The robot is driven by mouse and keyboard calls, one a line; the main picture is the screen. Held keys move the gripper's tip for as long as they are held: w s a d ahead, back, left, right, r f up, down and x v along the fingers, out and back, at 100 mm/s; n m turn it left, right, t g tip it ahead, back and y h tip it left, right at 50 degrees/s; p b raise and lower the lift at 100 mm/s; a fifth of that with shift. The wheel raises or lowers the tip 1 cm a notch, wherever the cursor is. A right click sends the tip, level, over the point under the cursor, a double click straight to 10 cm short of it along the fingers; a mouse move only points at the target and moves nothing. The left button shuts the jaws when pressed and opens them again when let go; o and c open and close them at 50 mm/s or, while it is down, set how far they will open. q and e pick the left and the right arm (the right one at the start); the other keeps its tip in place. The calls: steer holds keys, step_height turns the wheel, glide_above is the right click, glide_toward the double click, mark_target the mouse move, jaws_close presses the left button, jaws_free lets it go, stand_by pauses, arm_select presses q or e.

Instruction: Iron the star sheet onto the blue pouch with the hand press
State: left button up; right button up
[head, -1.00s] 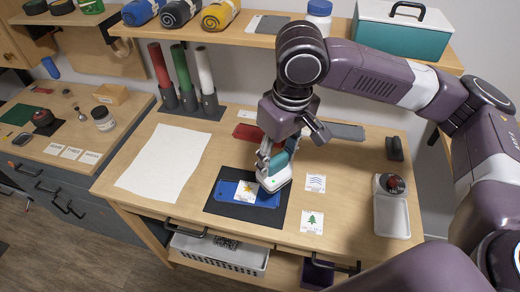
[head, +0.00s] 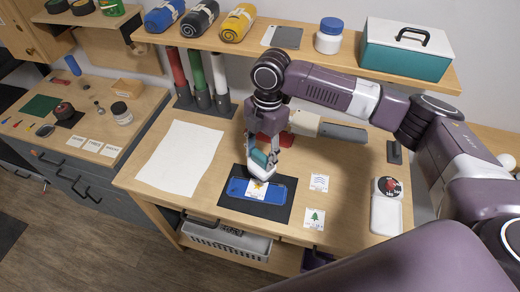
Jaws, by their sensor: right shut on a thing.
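The blue pouch (head: 277,193) lies flat on a black mat (head: 230,203) near the table's front. The star sheet (head: 256,189), white with an orange star, lies on the pouch's middle. My right gripper (head: 263,150) is shut on the hand press (head: 268,173), which has a white body and a teal handle. The press is at the far edge of the pouch and overlaps the upper part of the star sheet in the picture. I cannot tell whether its sole touches the sheet. My left gripper is not in view.
A tree sheet (head: 314,218) and a wavy-line sheet (head: 319,183) lie right of the mat. A white cloth (head: 180,155) covers the table's left. A white tray with a round red-and-black item (head: 387,190) stands at the right. A shelf (head: 300,57) runs behind.

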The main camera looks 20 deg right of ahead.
mark_target(260, 169)
steer(key=shift+w+f+n+p, duration=0.1)
steer(key=shift+f+n+p, duration=0.1)
steer(key=shift+n, duration=0.4)
steer(key=shift+w+f+n+p, duration=0.1)
steer(key=shift+n+p, duration=0.05)
steer(key=shift+n, duration=0.45)
steer(key=shift+f+n, duration=0.35)
steer(key=shift+n, duration=0.05)
step_height(260, 169, down, 6)
steer(key=b, duration=0.5)
steer(key=shift+r+b, duration=0.1)
steer(key=shift+b, duration=0.2)
steer(key=shift+f, duration=0.6)
steer(key=shift+s+f, duration=0.2)
stand_by(4.5)
